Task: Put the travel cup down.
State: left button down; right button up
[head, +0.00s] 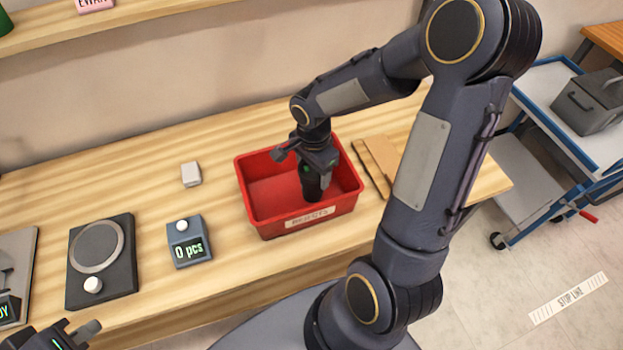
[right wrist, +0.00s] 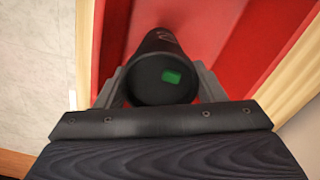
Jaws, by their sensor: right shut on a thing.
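A black travel cup (head: 312,185) is held upright inside the red bin (head: 263,221), towards its right side. My right gripper (head: 318,168) is shut on the cup from above. In the right wrist view the dark cup (right wrist: 163,75), with a green patch on its end, sits between the two fingers of my right gripper (right wrist: 163,88). Whether the cup's base touches the bin floor cannot be told. My left gripper (head: 68,335) is at the lower left corner, partly cut off, with nothing visible in it.
The red bin carries a label on its front. On the wooden table are a small white block (head: 191,174), a counter reading "0 pcs" (head: 188,242) and a dark device with a round plate (head: 100,262). Wooden boards (head: 381,158) lie right of the bin. A blue cart (head: 555,130) stands at the right.

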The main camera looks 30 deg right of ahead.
aim_at(312, 193)
jog(key=shift+f, duration=1.85)
jog(key=shift+f, duration=0.2)
jog(key=o, duration=0.7)
jog(key=shift+c, duration=0.2)
jog(key=shift+r, duration=0.1)
